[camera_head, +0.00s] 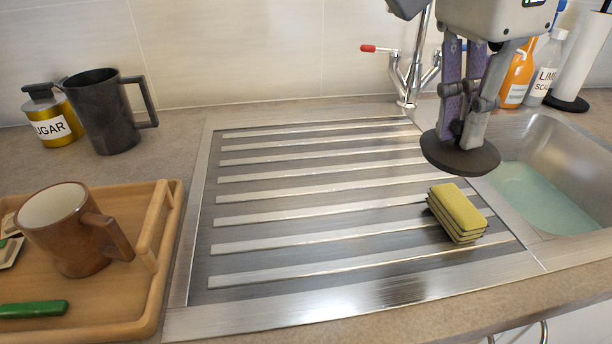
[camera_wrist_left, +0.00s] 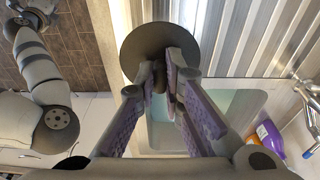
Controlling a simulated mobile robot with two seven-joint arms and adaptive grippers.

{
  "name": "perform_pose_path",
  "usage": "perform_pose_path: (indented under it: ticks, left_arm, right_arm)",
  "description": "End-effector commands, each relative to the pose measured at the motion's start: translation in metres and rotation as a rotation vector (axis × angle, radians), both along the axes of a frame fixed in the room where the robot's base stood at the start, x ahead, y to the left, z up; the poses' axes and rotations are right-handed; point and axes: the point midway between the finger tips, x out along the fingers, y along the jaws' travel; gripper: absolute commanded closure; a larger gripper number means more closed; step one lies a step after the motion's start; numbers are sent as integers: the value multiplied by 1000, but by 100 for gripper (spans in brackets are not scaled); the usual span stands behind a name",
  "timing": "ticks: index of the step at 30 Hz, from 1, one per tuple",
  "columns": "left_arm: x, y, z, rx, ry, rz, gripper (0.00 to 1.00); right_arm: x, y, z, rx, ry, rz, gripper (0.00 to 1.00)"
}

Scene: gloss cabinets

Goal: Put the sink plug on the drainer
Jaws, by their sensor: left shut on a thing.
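The sink plug (camera_head: 460,158) is a dark round disc with a stub on top. My left gripper (camera_head: 458,138) comes down from above and is shut on that stub, with the disc held flat below the fingertips. In the head view the plug overlaps the drainer's right edge beside the sink; its exact height is hard to tell. In the left wrist view the plug (camera_wrist_left: 139,47) shows beyond the fingers. The drainer (camera_head: 300,200) is a ribbed steel board left of the sink; it also shows in the left wrist view (camera_wrist_left: 265,40). My right gripper is not seen.
A yellow sponge stack (camera_head: 457,212) lies on the drainer's right part. The sink (camera_head: 550,190) holds pale water. The tap (camera_head: 408,75) stands behind. A wooden tray (camera_head: 150,250) with a brown mug (camera_head: 65,230) sits left. The drainer's middle and left are clear.

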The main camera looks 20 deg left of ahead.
Motion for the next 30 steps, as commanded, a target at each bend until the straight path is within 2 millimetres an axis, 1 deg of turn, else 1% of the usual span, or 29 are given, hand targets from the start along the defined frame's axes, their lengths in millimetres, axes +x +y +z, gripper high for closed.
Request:
perform_pose_path:
  ticks: [2, 5, 14, 15, 18, 21, 25, 27, 30]
  left_arm:
    - [-1, -1, 1, 0, 0, -5, 100]
    - [3, 9, -3, -1, 2, -4, 100]
    - [30, 80, -38, -3, 3, -4, 100]
    - [33, 88, -44, -2, 5, -4, 100]
    - [39, 103, -66, -2, 6, -5, 100]
    - [43, 114, -81, -2, 4, -6, 100]
    - [47, 123, -92, -1, 3, -6, 100]
    - [49, 131, -104, -1, 6, -5, 100]
    - [49, 129, -122, 2, 2, -7, 100]
  right_arm:
    - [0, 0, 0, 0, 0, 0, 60]
    - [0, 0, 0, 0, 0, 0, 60]
    - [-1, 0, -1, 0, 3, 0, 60]
    - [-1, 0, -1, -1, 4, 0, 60]
    - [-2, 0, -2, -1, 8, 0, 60]
    - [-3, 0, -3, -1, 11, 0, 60]
    - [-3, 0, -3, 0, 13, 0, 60]
    - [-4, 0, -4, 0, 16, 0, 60]
    - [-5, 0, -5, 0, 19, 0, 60]
